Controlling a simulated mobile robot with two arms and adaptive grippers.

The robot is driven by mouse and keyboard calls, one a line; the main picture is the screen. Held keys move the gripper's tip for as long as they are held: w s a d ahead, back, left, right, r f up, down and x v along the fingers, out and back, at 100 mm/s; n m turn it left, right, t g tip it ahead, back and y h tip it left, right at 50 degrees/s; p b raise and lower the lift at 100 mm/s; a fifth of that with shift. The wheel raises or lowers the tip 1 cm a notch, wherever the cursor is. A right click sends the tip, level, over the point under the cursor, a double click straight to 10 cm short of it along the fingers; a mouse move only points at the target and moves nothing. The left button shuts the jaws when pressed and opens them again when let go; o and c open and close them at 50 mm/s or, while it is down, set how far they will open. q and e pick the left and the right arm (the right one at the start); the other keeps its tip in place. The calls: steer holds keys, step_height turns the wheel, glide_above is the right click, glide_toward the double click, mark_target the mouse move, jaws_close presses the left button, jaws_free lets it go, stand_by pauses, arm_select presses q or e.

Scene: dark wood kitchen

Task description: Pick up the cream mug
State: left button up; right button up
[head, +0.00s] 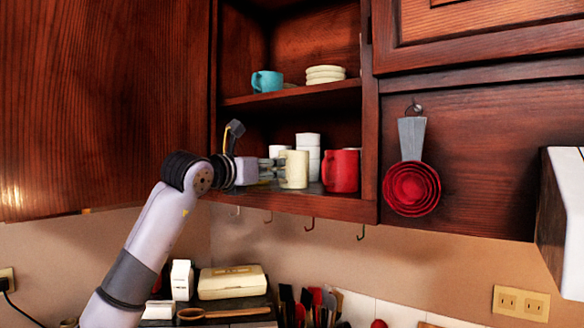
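The cream mug (295,170) stands upright on the lower shelf of the open cabinet, left of a red mug (341,171). My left gripper (276,168) reaches in from the left, level with the cream mug. Its fingertips are at the mug's left side, by the handle, and partly hidden there. I cannot tell whether they touch the mug or how far apart they are. My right gripper is not in view.
White cups (308,150) stand close behind the cream mug. A shelf (300,96) above holds a teal mug (267,81) and stacked plates (325,74). Hooks (310,225) hang below the cabinet. Red measuring cups (411,188) hang at the right.

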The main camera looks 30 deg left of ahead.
mark_target(277, 168)
arm_select(q)
steer(key=w+p, duration=0.1)
steer(key=w, duration=0.1)
steer(key=w+p, duration=0.1)
steer(key=w, duration=0.1)
steer(key=shift+d+r, duration=0.15)
steer(key=shift+w, duration=0.25)
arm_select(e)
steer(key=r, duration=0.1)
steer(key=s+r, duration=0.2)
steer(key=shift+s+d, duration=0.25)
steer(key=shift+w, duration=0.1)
arm_select(q)
steer(key=shift+s, duration=0.1)
steer(key=shift+c, duration=0.8)
steer(key=c, duration=0.4)
jaws_close()
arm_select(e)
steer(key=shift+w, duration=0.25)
